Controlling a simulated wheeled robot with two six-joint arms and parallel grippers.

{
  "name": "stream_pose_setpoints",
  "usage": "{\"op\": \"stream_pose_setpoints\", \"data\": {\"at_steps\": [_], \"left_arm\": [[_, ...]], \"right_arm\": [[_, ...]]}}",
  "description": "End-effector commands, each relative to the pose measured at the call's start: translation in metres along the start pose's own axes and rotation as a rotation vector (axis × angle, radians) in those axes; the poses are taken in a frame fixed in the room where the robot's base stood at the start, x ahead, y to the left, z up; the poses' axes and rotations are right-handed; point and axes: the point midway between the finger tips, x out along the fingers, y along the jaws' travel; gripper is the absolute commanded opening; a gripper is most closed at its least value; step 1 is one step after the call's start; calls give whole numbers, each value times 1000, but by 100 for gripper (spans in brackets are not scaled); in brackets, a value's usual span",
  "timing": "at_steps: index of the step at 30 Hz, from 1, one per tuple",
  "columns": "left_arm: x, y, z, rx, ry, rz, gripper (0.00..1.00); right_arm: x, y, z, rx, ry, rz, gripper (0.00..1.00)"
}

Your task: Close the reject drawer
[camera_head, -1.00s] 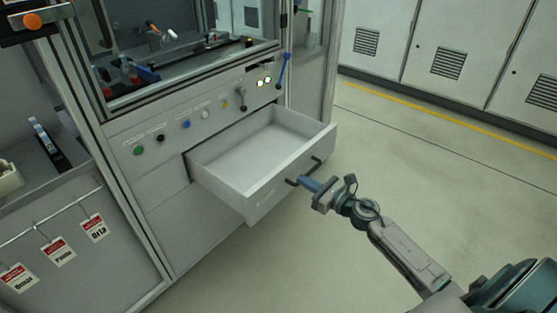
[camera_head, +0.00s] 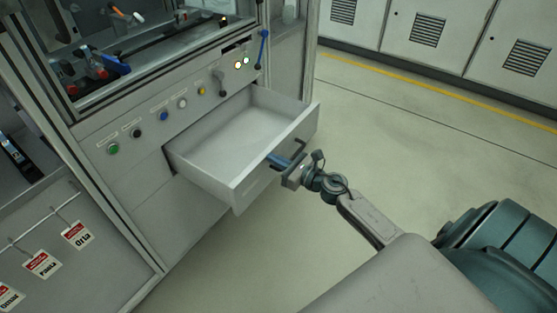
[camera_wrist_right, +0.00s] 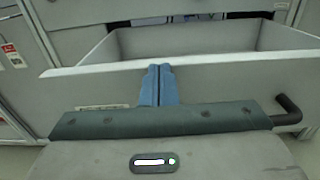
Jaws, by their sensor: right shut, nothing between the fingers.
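The reject drawer (camera_head: 240,186) is pulled out of the grey cabinet front and looks empty inside. It also shows in the right wrist view (camera_wrist_right: 215,84), its front panel wide across the picture. A dark bar handle (camera_head: 300,146) runs along the drawer front; its right end (camera_wrist_right: 289,108) shows in the wrist view. My right gripper (camera_head: 272,157) is shut and empty, its blue fingertips at the drawer front near the handle. In the wrist view the two fingers (camera_wrist_right: 158,84) lie together against or just before the panel; contact is hard to tell. My left gripper is out of view.
Above the drawer is a row of coloured buttons (camera_head: 163,117) and a blue-handled lever (camera_head: 262,48). Red-and-white tags (camera_head: 42,264) hang at the lower left. Open floor (camera_head: 400,150) lies right of the drawer, with grey cabinets (camera_head: 430,35) behind.

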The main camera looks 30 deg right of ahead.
Motion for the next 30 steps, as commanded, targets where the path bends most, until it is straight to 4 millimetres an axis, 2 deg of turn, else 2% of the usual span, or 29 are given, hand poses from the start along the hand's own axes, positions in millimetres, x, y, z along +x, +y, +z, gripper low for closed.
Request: {"op": "stream_pose_setpoints", "data": {"at_steps": [5,9,13,21,24,30], "left_arm": [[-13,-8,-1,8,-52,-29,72],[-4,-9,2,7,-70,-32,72],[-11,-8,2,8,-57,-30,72],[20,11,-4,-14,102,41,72],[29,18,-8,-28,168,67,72],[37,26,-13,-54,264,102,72]], "right_arm": [[38,0,5,4,-6,-1,0],[80,0,4,4,-7,-1,0],[123,0,1,3,-6,0,0],[200,0,-2,2,-4,1,0],[220,1,-2,2,-4,1,0],[246,0,-1,1,-1,1,0]]}}
